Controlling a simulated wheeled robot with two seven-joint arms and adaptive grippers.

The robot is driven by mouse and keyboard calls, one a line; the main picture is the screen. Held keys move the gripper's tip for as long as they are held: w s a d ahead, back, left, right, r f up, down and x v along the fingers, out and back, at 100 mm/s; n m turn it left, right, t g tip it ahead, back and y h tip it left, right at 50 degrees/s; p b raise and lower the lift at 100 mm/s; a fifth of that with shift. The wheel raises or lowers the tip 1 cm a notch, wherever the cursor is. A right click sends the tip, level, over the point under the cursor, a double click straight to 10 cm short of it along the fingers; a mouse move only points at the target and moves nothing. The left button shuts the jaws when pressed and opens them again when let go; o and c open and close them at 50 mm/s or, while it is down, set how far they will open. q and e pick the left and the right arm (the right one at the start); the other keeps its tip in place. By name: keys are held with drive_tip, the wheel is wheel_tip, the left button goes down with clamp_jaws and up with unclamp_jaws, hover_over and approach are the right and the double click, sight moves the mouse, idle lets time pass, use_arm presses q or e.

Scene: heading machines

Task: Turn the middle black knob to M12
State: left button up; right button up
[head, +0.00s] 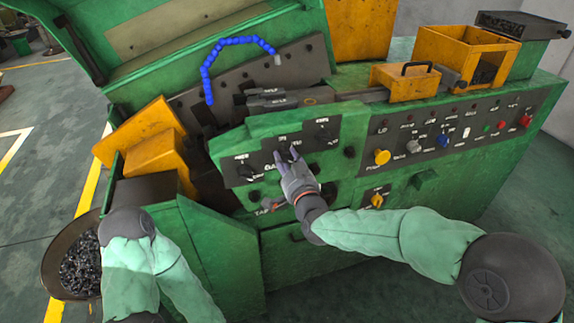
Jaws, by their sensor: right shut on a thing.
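The green control housing carries a dark panel (262,160) with several black knobs and white lettering too small to read. One black knob (246,172) is on the left and another black knob (323,136) is on the upper right. My right gripper (287,153) reaches the panel between these two and is shut on the middle black knob. Its fingers cover most of that knob, so its pointer and setting cannot be made out. My left arm shows at the lower left, but its gripper is not in view.
A second panel (450,137) with yellow, blue, green and red controls lies to the right. Orange boxes (404,82) stand on the machine top. A pan of dark metal parts (55,240) is at the lower left.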

drive_tip(key=shift+s+a+f, duration=0.1)
drive_tip(key=shift+a+f, duration=0.05)
drive_tip(key=shift+f, duration=0.3)
drive_tip(key=o, duration=1.1)
drive_tip(key=shift+o, duration=0.2)
drive_tip(key=shift+r, duration=0.2)
drive_tip(key=shift+r, duration=0.1)
drive_tip(key=v, duration=1.2)
